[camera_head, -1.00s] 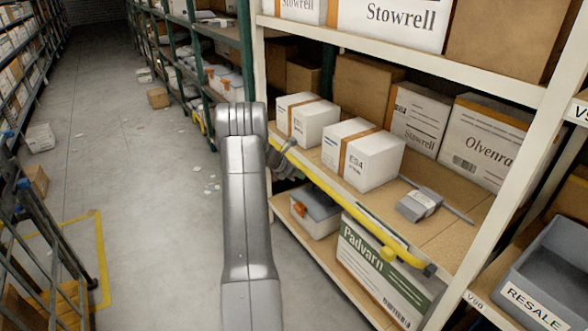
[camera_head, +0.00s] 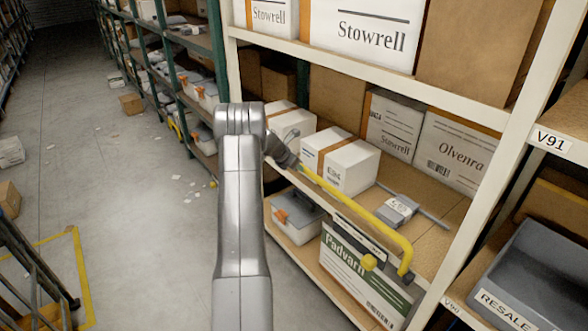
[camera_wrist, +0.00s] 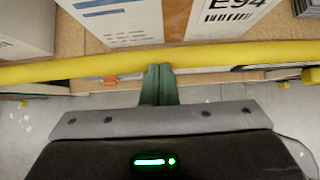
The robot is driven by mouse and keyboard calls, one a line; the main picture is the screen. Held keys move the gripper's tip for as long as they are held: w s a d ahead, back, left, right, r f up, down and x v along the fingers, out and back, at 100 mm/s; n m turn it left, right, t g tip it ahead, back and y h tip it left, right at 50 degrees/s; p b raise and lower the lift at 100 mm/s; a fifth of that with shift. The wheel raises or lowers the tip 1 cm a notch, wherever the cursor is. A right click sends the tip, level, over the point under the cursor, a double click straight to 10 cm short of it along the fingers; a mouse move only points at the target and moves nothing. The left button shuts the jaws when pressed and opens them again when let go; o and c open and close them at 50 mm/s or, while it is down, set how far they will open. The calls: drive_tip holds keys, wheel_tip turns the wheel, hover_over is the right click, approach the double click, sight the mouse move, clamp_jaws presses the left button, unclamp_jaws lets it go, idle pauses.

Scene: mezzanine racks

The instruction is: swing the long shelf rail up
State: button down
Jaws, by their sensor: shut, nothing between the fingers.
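The long yellow shelf rail (camera_head: 352,205) runs along the front of the middle shelf in the head view, slanting down to the right. Its near right end bends down to a dark pivot piece by a yellow knob (camera_head: 369,262). The rail stands a little above the shelf's front edge. In the wrist view the rail (camera_wrist: 70,68) crosses the whole picture. My gripper (camera_wrist: 158,72) is shut and empty, its green fingertips against or just under the rail; I cannot tell whether they touch. In the head view my wrist is at the rail's far left end, fingertips unclear.
White boxes (camera_head: 340,163) and a grey device (camera_head: 398,209) with a rod sit on the shelf behind the rail. A Padvarn box (camera_head: 350,275) stands on the shelf below. A white upright stands at the right; the aisle floor (camera_head: 130,200) at left is mostly clear.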

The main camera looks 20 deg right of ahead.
drive_tip(key=shift+d+r, duration=0.2)
drive_tip(key=shift+d, duration=0.15)
idle(0.3)
drive_tip(key=shift+a, duration=0.1)
drive_tip(key=s+a+r+b, duration=0.1)
drive_tip(key=a+r, duration=0.3)
drive_tip(key=r, duration=0.6)
drive_tip(key=shift+s+a+r+b, duration=0.2)
drive_tip(key=shift+r+b, duration=0.1)
drive_tip(key=shift+b, duration=0.1)
